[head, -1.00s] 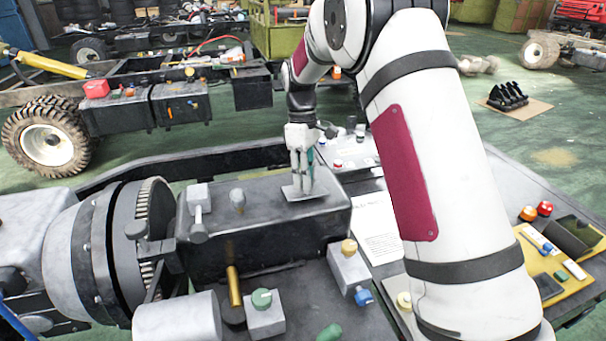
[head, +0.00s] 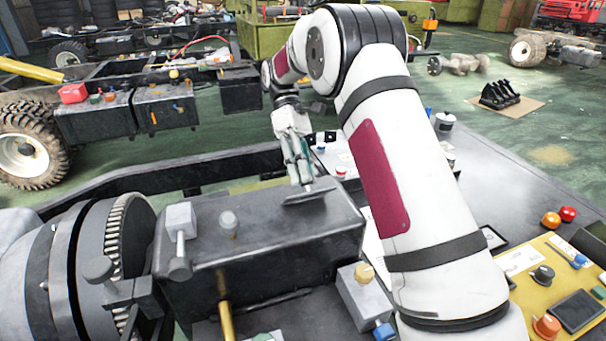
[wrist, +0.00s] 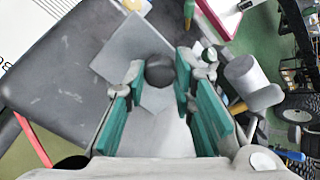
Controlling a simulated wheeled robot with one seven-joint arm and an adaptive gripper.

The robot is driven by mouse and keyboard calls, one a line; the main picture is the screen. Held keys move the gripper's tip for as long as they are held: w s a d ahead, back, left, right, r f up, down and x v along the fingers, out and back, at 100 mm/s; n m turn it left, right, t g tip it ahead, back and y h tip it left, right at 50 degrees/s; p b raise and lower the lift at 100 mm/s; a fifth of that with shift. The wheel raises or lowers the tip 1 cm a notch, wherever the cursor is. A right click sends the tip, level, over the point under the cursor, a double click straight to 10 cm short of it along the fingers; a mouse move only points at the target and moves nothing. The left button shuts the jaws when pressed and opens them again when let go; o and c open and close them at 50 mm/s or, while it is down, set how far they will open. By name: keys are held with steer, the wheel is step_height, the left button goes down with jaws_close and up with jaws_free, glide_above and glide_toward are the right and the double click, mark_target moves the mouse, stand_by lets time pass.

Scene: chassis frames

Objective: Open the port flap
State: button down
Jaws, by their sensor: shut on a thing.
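The port flap (head: 311,196) is a small thin grey plate on the top of the dark metal box (head: 255,225). It shows nearly edge-on in the head view. In the wrist view the flap (wrist: 118,48) is a pale grey square plate at the fingertips. My gripper (head: 304,182) comes down on it at a tilt and is shut on it. In the wrist view my gripper (wrist: 160,72) has its green-padded fingers either side of a dark round part, which could be a knob or an opening. The fingers partly hide the flap, and its hinge cannot be made out.
A grey block with a lever (head: 180,222) and a short grey peg (head: 228,224) stand on the box left of my gripper. A large toothed drum (head: 110,250) is further left. A block with a yellow knob (head: 362,290) stands in front. My arm covers the right.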

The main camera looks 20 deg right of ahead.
stand_by(0.4)
steer(key=c, duration=1.3)
jaws_free()
steer(key=shift+c, duration=0.2)
